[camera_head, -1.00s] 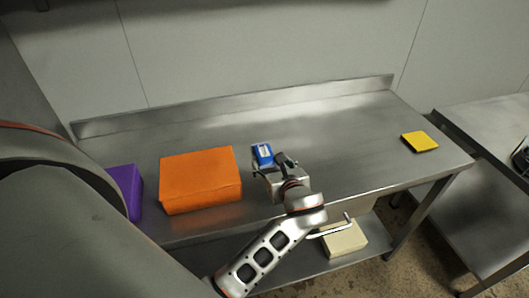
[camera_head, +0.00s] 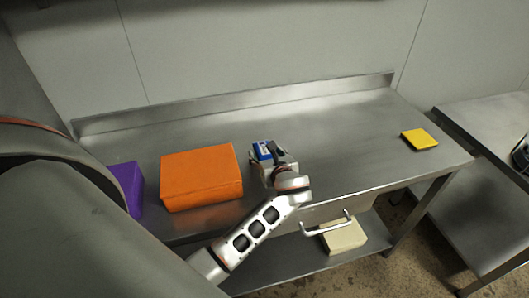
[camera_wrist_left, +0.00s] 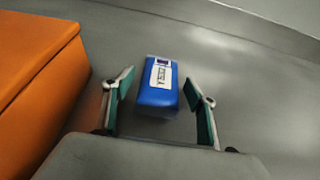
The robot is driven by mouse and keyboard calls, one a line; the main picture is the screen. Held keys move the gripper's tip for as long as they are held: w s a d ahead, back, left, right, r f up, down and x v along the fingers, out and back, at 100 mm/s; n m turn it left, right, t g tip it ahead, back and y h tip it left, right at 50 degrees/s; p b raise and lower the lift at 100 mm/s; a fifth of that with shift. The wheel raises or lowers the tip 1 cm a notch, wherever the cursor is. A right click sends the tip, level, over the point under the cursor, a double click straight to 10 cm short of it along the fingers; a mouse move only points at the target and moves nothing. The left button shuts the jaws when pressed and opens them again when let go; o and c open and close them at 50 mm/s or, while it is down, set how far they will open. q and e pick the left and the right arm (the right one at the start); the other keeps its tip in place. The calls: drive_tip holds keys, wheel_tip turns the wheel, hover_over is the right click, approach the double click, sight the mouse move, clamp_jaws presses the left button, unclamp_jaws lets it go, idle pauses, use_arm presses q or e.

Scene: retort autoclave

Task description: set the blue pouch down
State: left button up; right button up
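The blue pouch (camera_head: 262,151) with a white label is on the steel table, just right of the orange box. In the left wrist view the pouch (camera_wrist_left: 158,88) lies between the two fingers, with a gap on each side. My left gripper (camera_head: 270,158) is over the pouch and partly hides it in the head view. Its fingers (camera_wrist_left: 159,92) are spread and do not appear to touch the pouch. My right gripper is not in view.
A large orange box (camera_head: 201,181) stands close left of the gripper, with a purple box (camera_head: 128,186) beyond it. A yellow pouch (camera_head: 419,139) lies at the table's right end. The table between is clear. A cream box (camera_head: 343,238) sits on the lower shelf.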

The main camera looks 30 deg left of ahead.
use_arm(q)
drive_tip(key=c, duration=0.9)
drive_tip(key=shift+c, duration=0.2)
drive_tip(key=shift+r, duration=0.15)
